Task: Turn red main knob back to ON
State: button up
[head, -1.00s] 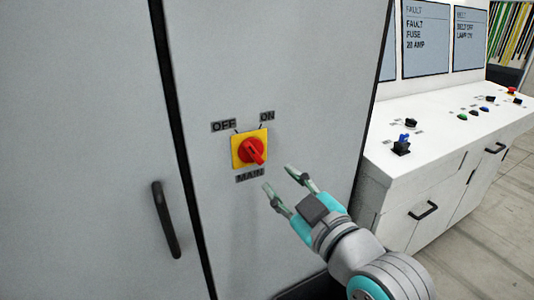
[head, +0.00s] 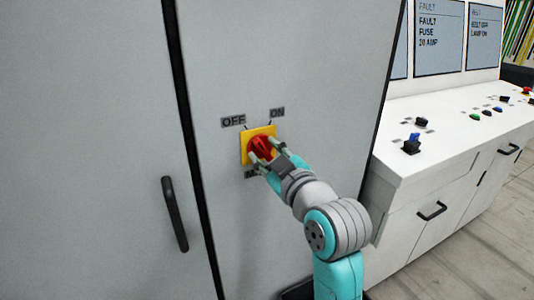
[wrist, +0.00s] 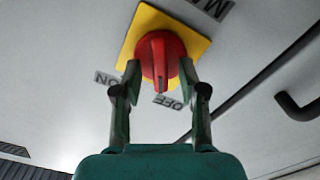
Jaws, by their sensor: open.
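The red main knob (head: 260,143) sits on a yellow square plate (head: 247,154) on the grey cabinet door. The OFF label (head: 233,122) is at its upper left and the ON label (head: 277,113) at its upper right; the MAIN label below is partly hidden by my gripper. My gripper (head: 265,153) is open at the knob. In the wrist view, which is upside down, the knob (wrist: 160,46) lies between the two fingertips, one on each side of its raised grip. I cannot tell whether they touch it, nor exactly which label the grip points to.
A black door handle (head: 174,214) is on the cabinet to the left of the knob. The door surface around the knob is flat and clear.

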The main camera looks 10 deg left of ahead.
grip_shut()
jog(key=shift+m, duration=0.3)
jog(key=m, duration=0.5)
jog(key=shift+d, duration=0.1)
jog(key=m, duration=0.6)
jog(key=shift+w, duration=0.1)
jog(key=shift+m, duration=0.3)
dwell(0.4)
